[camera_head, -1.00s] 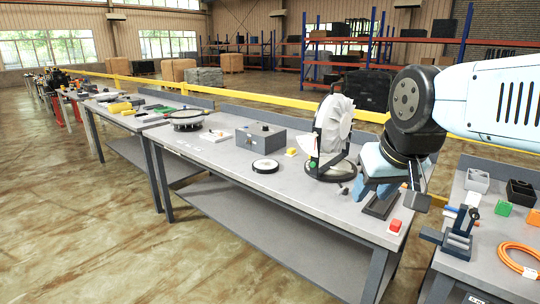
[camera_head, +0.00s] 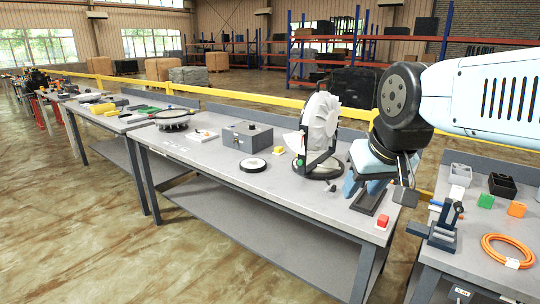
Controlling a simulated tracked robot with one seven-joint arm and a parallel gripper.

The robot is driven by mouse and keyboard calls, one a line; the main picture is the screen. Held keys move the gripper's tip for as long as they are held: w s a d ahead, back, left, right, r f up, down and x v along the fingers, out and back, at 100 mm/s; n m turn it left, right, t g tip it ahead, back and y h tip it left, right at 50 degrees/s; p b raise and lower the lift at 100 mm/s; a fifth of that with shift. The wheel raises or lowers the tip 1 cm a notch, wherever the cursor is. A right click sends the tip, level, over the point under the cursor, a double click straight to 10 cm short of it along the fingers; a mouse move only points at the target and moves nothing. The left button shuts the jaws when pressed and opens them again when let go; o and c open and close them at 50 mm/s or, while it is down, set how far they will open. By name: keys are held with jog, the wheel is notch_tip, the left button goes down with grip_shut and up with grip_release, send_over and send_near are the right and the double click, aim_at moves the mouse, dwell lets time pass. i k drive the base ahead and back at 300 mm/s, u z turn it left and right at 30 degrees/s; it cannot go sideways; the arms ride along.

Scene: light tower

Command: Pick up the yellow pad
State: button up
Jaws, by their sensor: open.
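Two sorts of yellow item could be the yellow pad, and I cannot tell which it is. A small yellow block (camera_head: 278,151) sits on a pale base on the near grey workbench, between a grey box and a white fan-like device. Larger flat yellow pieces (camera_head: 103,108) lie on the bench farther left. My gripper (camera_head: 405,194) hangs below my arm at the right, over the right end of the near bench. It is open and well apart from both yellow items. Its fingers are small and dark here, and part of it is hidden by the arm.
The near workbench (camera_head: 215,160) also holds a grey box (camera_head: 247,136), a white disc (camera_head: 252,164), a fan-like device (camera_head: 323,125) and a red block (camera_head: 382,221). Another bench at right holds a blue clamp (camera_head: 440,235) and an orange cable (camera_head: 509,251). The floor at front left is clear.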

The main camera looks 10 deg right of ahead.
aim_at(278, 150)
jog(key=z, duration=0.05)
jog(key=k, duration=1.05)
jog(key=u, duration=0.7)
jog(key=i, duration=1.2)
jog(key=u, duration=0.45)
jog(key=i, duration=1.15)
jog(key=z, duration=0.65)
jog(key=i, duration=0.9)
jog(key=z, duration=0.95)
jog(key=i, duration=0.5)
jog(key=z, duration=0.25)
jog(key=k, duration=0.35)
jog(key=z, duration=0.05)
